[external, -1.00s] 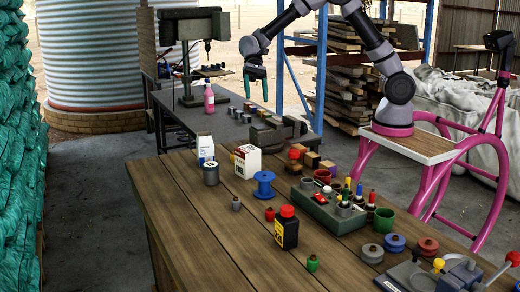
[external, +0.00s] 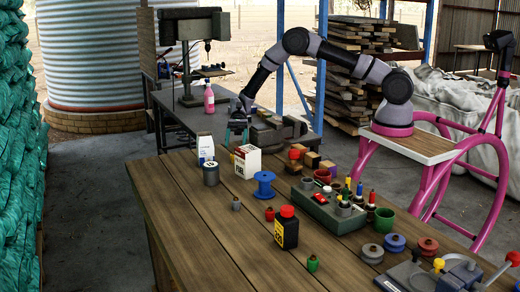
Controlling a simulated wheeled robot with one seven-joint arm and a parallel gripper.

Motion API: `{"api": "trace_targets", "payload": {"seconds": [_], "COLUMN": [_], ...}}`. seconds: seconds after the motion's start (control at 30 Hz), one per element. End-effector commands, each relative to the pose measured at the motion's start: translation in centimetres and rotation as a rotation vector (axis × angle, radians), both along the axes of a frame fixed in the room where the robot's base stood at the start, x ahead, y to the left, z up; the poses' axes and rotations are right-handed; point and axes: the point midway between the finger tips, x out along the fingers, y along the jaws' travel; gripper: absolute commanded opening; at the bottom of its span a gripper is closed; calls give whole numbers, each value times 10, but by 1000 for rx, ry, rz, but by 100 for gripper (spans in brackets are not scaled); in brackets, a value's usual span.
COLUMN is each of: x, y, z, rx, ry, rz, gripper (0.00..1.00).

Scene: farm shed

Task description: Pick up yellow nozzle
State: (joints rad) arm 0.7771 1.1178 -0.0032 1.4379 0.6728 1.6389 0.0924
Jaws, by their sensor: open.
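A small yellow piece (external: 347,188) stands upright among other coloured pieces in the grey-green tray (external: 319,209) on the wooden table. It is too small to tell for sure that it is a nozzle. A yellow ball-like knob (external: 438,264) sits on the tool at the front right. Loose nozzle-like pieces on the table are grey (external: 236,203), red (external: 270,214) and green (external: 313,263). My gripper (external: 237,136) points down near the far edge of the wooden table, behind the white box.
A white box (external: 247,163), white carton (external: 205,149), grey can (external: 211,174) and blue spool (external: 264,186) stand between my gripper and the table's front. A black bottle (external: 286,232) stands before the tray. The table's left front is clear.

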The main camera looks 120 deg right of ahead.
Motion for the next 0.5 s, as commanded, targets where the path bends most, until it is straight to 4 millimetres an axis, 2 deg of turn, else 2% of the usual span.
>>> {"api": "trace_targets", "payload": {"seconds": [0.03,0.33,0.5], "x": [6,15,26], "y": [9,24,44], "z": [0,-7,-17], "rx": [-1,-1,-1], "ry": [-3,-2,-1], "rz": [6,5,7], "gripper": [70,70,70]}}
